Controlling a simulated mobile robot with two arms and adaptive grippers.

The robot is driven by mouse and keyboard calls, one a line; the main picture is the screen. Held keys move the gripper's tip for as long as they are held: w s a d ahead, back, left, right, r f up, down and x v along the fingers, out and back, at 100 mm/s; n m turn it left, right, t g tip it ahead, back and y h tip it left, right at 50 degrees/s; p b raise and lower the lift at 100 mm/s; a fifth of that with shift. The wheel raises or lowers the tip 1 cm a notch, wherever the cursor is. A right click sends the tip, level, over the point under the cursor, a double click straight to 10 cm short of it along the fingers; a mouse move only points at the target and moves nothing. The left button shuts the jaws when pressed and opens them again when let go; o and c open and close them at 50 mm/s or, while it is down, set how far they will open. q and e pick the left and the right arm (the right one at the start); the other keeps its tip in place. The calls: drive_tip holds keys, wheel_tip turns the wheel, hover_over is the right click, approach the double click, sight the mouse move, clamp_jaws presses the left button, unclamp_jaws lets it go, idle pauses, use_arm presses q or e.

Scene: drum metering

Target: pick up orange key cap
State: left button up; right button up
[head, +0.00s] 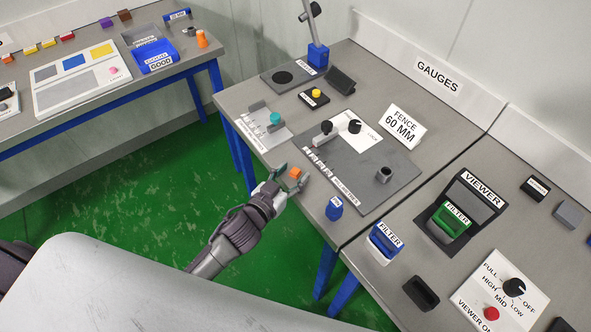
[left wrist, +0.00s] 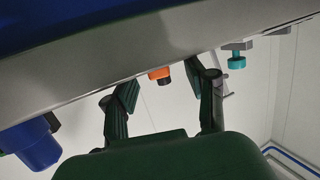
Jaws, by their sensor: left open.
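The orange key cap (head: 295,172) sits at the near edge of the gauge table, in front of the grey plate. In the left wrist view the orange cap (left wrist: 159,73), with a dark end, shows between the two fingers, with a gap on each side. My left gripper (head: 290,178) is open at the table edge, its fingers on either side of the cap. In the left wrist view the open gripper (left wrist: 162,82) holds nothing. My right gripper is in neither view.
A blue key cap (head: 334,208) stands to the right on the same edge. A panel with a teal knob (head: 275,118) lies behind left, and it shows in the wrist view (left wrist: 237,62). A grey plate (head: 372,195) with a black-knobbed dial lies behind. Green floor is open at left.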

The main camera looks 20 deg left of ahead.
use_arm(q)
drive_tip(key=shift+s, duration=0.1)
drive_tip(key=c, duration=0.8)
drive_tip(key=shift+c, duration=0.2)
